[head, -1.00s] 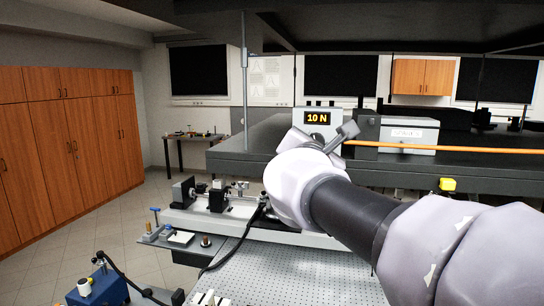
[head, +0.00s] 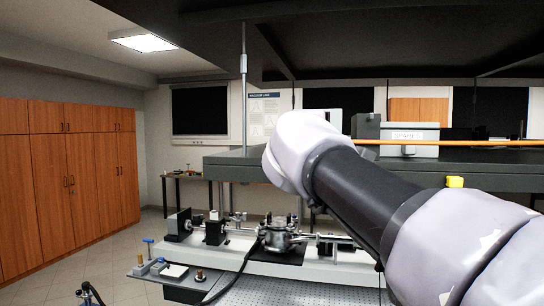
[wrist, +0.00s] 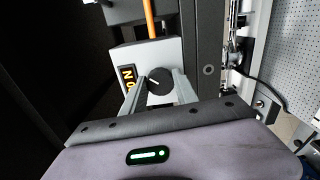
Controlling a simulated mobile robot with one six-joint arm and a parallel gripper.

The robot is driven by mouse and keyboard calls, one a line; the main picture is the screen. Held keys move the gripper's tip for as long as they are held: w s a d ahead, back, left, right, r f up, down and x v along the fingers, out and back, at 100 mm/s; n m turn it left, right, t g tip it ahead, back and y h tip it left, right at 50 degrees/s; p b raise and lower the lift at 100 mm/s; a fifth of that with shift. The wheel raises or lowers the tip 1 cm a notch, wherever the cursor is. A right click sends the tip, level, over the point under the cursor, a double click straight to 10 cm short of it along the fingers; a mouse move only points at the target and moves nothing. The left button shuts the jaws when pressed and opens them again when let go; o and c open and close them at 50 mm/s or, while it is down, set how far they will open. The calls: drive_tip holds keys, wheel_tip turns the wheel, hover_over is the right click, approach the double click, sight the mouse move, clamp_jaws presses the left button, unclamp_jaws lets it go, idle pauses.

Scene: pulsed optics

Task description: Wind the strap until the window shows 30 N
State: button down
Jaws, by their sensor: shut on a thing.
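The light grey tension box (head: 335,117) stands on the dark shelf in the head view, mostly hidden behind my arm. In the wrist view the box (wrist: 170,56) shows from close up, with a round black knob (wrist: 160,88) bearing a white mark. My gripper (wrist: 161,78) is shut on the knob, one finger on each side. The amber window (wrist: 129,77) lies left of the knob and appears turned. An N and a 0 show in it; the leading digit is hidden by a finger. The orange strap (head: 460,149) runs straight off to the right.
A grey labelled case (head: 405,138) stands behind the strap. The dark shelf edge (head: 235,165) runs under the box, with another dark shelf overhead. Below is a bench with optical mounts (head: 280,236).

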drive_tip(key=m+b, duration=0.6)
drive_tip(key=m, duration=0.4)
drive_tip(key=shift+f+b, duration=0.15)
drive_tip(key=shift+b, duration=0.2)
drive_tip(key=shift+m, duration=0.4)
drive_tip(key=c, duration=0.9)
unclamp_jaws()
drive_tip(key=shift+c, duration=0.2)
